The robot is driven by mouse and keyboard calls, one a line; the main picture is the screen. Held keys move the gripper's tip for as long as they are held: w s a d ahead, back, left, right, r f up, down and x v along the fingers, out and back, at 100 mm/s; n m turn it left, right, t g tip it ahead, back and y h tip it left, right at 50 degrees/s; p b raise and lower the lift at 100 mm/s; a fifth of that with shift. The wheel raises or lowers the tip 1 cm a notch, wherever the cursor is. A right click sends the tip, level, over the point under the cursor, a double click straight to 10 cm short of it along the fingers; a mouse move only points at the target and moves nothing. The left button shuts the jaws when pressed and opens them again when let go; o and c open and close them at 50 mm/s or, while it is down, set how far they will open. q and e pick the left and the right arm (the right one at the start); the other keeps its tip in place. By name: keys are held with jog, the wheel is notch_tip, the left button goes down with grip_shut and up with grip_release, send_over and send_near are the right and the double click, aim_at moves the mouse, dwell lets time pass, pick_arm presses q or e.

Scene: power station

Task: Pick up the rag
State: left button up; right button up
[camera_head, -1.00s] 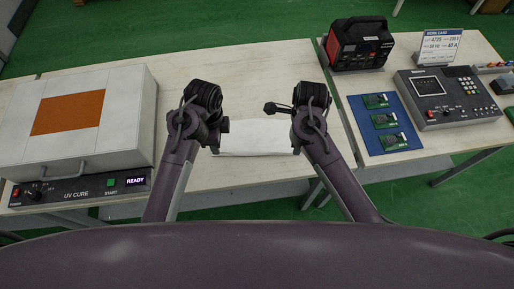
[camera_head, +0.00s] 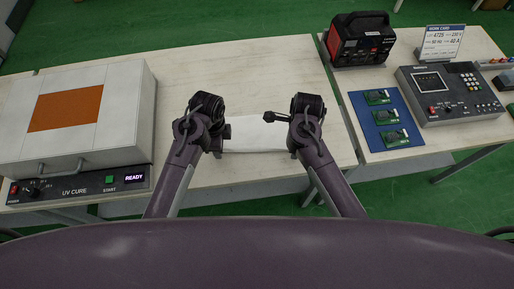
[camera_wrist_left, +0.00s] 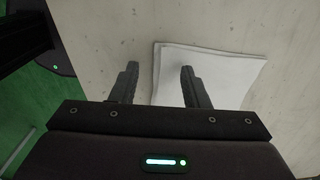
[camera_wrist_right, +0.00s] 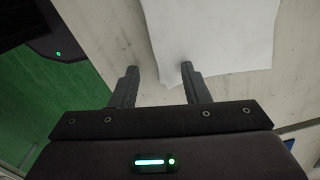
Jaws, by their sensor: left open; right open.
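The rag (camera_head: 255,136) looks like a white, flat, layered cloth lying on the pale table in front of me. In the head view it shows between my two wrists, its ends partly hidden by them. My left gripper (camera_wrist_left: 159,67) is open with nothing held; in the left wrist view one finger overlaps the near-left edge of the rag (camera_wrist_left: 225,75) and the other is over bare table. My right gripper (camera_wrist_right: 158,67) is open with nothing held; in the right wrist view one fingertip overlaps the lower edge of the rag (camera_wrist_right: 220,35), the other is beside it. Contact cannot be told.
A UV cure box (camera_head: 128,95) with an orange panel stands at left. At right are a blue mat (camera_head: 403,118) with green boards, a red-black power unit (camera_head: 357,40), a control box (camera_head: 450,95) and a work card (camera_head: 443,42). The table behind the rag is clear.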

pick_arm(q)
jog(key=shift+f, duration=0.35)
pick_arm(e)
jog(key=shift+f, duration=0.3)
pick_arm(q)
jog(key=shift+f, duration=0.15)
jog(key=shift+c, duration=0.5)
pick_arm(e)
jog(key=shift+c, duration=0.5)
pick_arm(q)
jog(key=shift+s, duration=0.1)
grip_shut()
pick_arm(e)
jog(key=shift+s+f, duration=0.1)
grip_shut()
